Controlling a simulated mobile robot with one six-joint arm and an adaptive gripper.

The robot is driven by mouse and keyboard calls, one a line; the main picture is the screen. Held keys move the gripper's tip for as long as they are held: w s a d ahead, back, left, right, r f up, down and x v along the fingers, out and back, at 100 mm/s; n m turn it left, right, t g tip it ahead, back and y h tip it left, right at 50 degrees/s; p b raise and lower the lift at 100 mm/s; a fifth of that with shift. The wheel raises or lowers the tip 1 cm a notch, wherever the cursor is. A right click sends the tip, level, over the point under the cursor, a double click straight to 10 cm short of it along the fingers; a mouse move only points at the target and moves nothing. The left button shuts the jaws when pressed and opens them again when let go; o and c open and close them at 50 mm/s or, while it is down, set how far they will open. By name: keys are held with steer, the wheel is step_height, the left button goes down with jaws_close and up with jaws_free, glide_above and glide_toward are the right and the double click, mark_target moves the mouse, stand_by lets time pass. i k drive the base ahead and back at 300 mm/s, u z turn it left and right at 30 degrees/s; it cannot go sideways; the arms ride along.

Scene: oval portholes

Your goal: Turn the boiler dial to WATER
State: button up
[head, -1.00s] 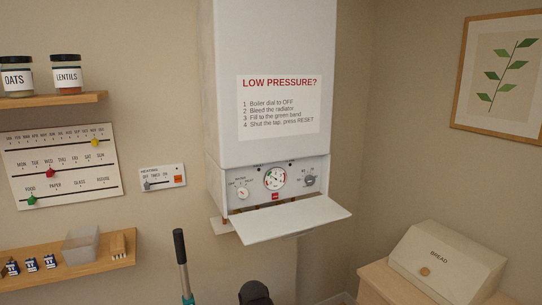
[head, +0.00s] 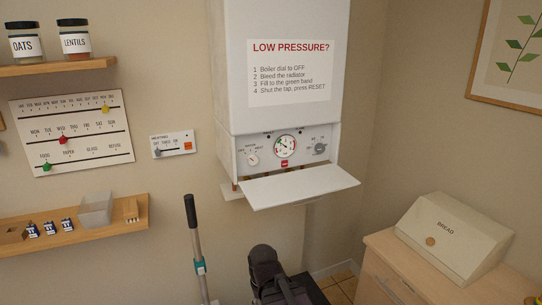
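The white boiler (head: 285,110) hangs on the wall at centre with its lower control panel (head: 268,163) exposed. The boiler dial (head: 252,160) is the pale round knob at the panel's left. Small labels sit around it; they are hardly legible, and I cannot tell which one it points to. A pressure gauge (head: 285,146) is at the middle, a red button (head: 285,163) below it, and a grey knob (head: 320,148) at the right. No gripper fingers can be made out in the head view; nothing touches the dial.
The boiler's open flap (head: 300,187) juts out below the panel. A pole with a teal collar (head: 197,245) stands left of it. A dark form (head: 266,268), possibly mine, is at bottom centre. A bread box (head: 455,240) sits on a cabinet at right. Shelves (head: 75,228) are at left.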

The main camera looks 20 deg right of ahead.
mark_target(252, 159)
steer(key=k, duration=1.3)
steer(key=u, duration=0.55)
steer(key=i, duration=1.5)
steer(key=z, duration=0.45)
